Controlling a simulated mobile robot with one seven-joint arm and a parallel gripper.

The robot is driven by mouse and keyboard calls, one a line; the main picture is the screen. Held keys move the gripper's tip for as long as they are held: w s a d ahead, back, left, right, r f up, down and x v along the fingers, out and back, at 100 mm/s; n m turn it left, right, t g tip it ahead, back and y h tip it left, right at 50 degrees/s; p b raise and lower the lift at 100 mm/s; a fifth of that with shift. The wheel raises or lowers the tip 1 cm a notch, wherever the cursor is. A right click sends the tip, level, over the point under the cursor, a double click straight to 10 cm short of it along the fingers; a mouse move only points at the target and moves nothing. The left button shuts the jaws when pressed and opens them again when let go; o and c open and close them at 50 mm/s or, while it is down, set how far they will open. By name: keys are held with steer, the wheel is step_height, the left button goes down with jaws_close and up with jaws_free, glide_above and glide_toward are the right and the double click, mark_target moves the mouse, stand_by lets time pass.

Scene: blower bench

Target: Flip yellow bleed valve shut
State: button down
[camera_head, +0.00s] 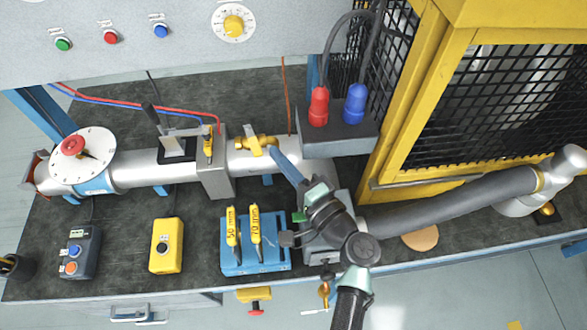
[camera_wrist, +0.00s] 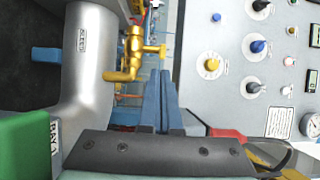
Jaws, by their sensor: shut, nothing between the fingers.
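The yellow bleed valve (camera_head: 256,142) sits on top of the silver pipe, to the right of the grey flange block. In the wrist view the yellow valve (camera_wrist: 134,52) has a body, a downturned spout and a short handle ending in a crosspiece (camera_wrist: 155,50). My gripper (camera_head: 273,150) reaches in from the lower right with its blue fingers together and empty. In the wrist view the fingertips (camera_wrist: 160,74) are just below the crosspiece; I cannot tell whether they touch it.
A red and a blue connector (camera_head: 355,104) stand on a grey box (camera_head: 340,142) right of the valve. A blue block with two yellow tools (camera_head: 256,257) lies in front. A yellow mesh cage (camera_head: 395,110) bounds the right. A black-handled clamp (camera_head: 178,148) stands on the pipe's left.

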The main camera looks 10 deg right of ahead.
mark_target(255, 147)
steer(key=shift+x, duration=0.9)
steer(key=shift+s+a+b, duration=0.3)
steer(key=shift+a+b, duration=0.25)
steer(key=shift+a, duration=0.05)
steer(key=shift+s+a+b, duration=0.3)
steer(key=shift+a+b, duration=0.2)
steer(key=shift+a, duration=0.05)
steer(key=shift+a, duration=0.1)
